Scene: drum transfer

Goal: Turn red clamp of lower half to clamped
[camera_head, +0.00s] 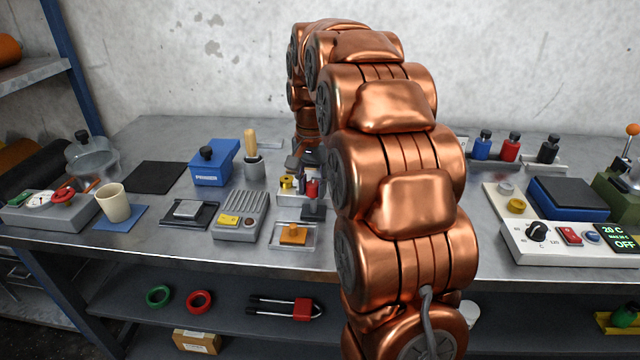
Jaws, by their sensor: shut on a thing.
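The lower half (293,199) is a small pale fixture on the bench, left of my arm. It carries a yellow part (287,182) on its left. The red clamp (312,188) stands at its right, close to a dark grey block (313,211). My gripper (308,170) hangs from the far end of my copper arm over this fixture. It is shut on the red clamp, as far as the small, crowded view shows. The fingertips are partly hidden, and the clamp's exact angle is too small to tell.
My arm hides the bench right of the fixture. A clear tray with an orange block (293,234) lies in front, a grey ribbed device (240,216) to the left. A grey cup (254,167) with a wooden-handled tool and a blue box (214,163) stand behind left.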

